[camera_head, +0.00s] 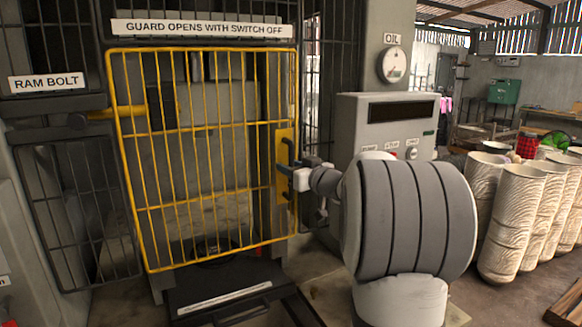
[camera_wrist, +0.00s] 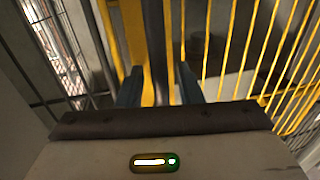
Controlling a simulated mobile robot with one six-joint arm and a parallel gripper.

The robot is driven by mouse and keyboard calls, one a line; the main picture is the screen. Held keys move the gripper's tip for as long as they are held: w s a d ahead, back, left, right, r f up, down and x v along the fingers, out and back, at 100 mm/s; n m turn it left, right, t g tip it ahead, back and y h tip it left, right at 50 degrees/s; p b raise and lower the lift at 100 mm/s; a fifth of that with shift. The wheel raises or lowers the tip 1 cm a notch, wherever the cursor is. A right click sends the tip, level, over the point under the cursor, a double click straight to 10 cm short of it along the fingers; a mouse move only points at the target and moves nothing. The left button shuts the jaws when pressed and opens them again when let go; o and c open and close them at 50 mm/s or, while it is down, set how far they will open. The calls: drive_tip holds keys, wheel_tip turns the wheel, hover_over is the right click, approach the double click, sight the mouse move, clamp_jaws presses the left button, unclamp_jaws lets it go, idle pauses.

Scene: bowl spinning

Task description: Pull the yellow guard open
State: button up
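The yellow guard (camera_head: 205,155), a barred frame, stands across the front opening of the machine. A yellow plate with a dark upright handle (camera_head: 290,152) is at its right edge. My gripper (camera_head: 284,170) is at this handle, reaching in from the right. In the wrist view, the two dark fingers of my gripper (camera_wrist: 160,88) stand apart, with the dark handle (camera_wrist: 154,50) between them. A gap shows at the right finger, so they do not look closed on it. The guard's yellow bars (camera_wrist: 235,50) fill the right of that view. The fingertips are partly hidden in the head view.
A sign (camera_head: 201,28) above reads "GUARD OPENS WITH SWITCH OFF". A grey control box (camera_head: 385,115) stands right of the guard, partly behind my arm. An oil gauge (camera_head: 394,65) hangs above it. Dark mesh panels (camera_head: 80,205) flank the guard. Stacked pale bowls (camera_head: 512,225) stand far right.

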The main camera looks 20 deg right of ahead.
drive_tip(key=shift+c, duration=0.4)
clamp_jaws()
drive_tip(key=shift+s, duration=0.15)
